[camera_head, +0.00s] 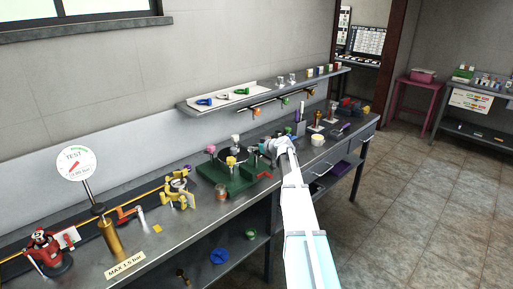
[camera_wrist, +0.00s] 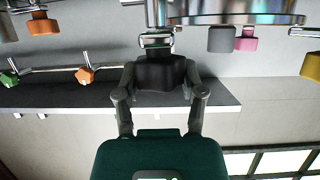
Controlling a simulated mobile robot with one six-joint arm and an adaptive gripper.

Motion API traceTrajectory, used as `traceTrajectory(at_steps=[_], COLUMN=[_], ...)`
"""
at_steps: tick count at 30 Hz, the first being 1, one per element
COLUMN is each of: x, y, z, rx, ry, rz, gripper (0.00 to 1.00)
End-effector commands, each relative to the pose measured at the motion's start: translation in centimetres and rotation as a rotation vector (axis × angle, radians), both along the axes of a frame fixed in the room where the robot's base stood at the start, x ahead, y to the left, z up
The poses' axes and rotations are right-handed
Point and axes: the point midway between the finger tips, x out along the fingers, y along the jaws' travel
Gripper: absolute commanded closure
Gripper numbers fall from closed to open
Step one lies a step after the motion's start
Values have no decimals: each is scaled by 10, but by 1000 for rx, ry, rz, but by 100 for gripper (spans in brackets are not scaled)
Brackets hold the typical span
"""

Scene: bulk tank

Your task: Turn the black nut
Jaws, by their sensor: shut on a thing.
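The black nut (camera_wrist: 160,74) is between the fingers of my gripper (camera_wrist: 160,84) in the wrist view, under a threaded metal stud. My gripper is shut on it, with a finger on each side. Above it in that view is the rim of a shiny round metal lid (camera_wrist: 240,18). In the head view my gripper (camera_head: 274,147) is at the right side of the green stand (camera_head: 214,179) that bears the dark round lid. My arm and gripper hide the black nut there.
Around the lid are a pink nut (camera_head: 211,149), a yellow nut (camera_head: 231,161) and a grey nut (camera_head: 235,138). A red handle (camera_head: 264,176) juts out at the stand's front right. A wall shelf (camera_head: 262,92) hangs behind. A pressure gauge (camera_head: 76,163) stands at the left.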

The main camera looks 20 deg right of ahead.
Motion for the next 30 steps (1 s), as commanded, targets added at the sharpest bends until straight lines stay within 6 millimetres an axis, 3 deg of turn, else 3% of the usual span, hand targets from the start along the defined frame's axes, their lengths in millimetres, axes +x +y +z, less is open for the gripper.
traceTrajectory(at_steps=[12,30], x=[3,3], y=[1,2], z=[1,1], rx=[-1,-2], ry=[-4,-4], rz=[-241,-449], gripper=[96,96])
